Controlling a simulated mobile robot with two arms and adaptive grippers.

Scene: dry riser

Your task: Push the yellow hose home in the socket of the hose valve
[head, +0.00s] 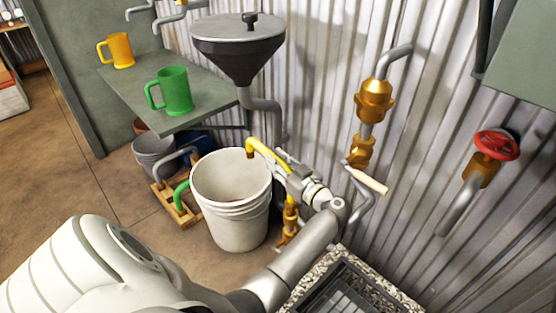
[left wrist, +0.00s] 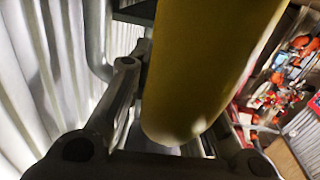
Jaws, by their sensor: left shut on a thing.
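The yellow hose (head: 266,153) shows beside the white bucket in the head view, with its orange-tipped bent end over the bucket's rim. My left gripper (head: 285,168) is shut on it and hides part of it. In the left wrist view the yellow hose (left wrist: 205,65) fills the middle, close to the gripper fingers. Below the gripper, a yellow length runs down to a brass fitting (head: 287,238) near the floor. Whether this is the hose valve, and how deep the hose sits in any socket, I cannot tell. My right gripper is not in view.
The white bucket (head: 232,207) stands left of my gripper. A hopper (head: 239,42) hangs above it, by a shelf with a green mug (head: 173,91) and a yellow mug (head: 118,50). Brass fittings (head: 374,101) and a red handwheel (head: 496,145) are on the corrugated wall.

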